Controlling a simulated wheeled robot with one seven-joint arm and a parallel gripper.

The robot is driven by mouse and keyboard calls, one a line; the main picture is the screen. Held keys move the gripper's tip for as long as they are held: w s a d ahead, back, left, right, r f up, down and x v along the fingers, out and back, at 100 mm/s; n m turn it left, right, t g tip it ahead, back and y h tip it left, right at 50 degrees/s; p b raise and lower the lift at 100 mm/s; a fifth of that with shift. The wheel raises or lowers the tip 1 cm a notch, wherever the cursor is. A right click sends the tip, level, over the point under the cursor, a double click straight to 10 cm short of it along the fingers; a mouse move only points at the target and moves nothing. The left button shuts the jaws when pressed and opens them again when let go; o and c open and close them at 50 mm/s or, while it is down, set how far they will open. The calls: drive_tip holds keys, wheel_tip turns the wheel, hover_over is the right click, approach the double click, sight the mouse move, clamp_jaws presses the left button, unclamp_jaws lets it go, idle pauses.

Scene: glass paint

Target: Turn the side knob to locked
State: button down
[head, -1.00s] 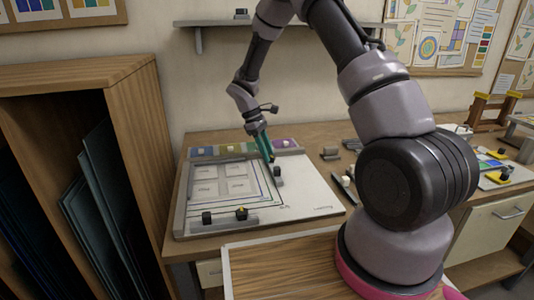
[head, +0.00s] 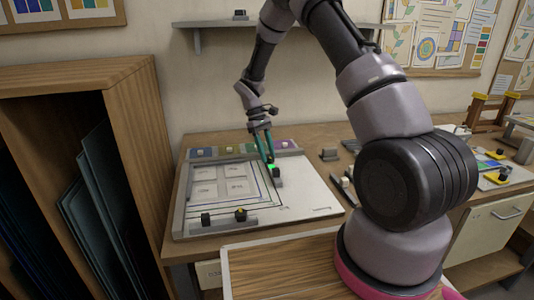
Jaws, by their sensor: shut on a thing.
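The white board (head: 310,195) with a grey frame lies on the wooden worktable. The side knob (head: 277,173), small and dark, stands on the right part of the board. My gripper (head: 270,162), with teal fingers, points down and is shut on the side knob from above. A bright green patch shows at the fingertips, by the knob. The fingers partly hide the knob, so its exact turn is too small to read. Two more knobs, one black (head: 206,218) and one with a yellowish part (head: 240,214), sit on the board's front rail.
Small coloured squares with knobs line the board's back edge (head: 240,150). A grey block (head: 330,154) and small tools lie to the board's right. A wooden rack (head: 130,130) with glass sheets stands close on the left. A wall shelf (head: 290,23) hangs behind my arm.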

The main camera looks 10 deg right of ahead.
drive_tip(key=shift+c, duration=2.3)
unclamp_jaws()
drive_tip(key=v, duration=1.1)
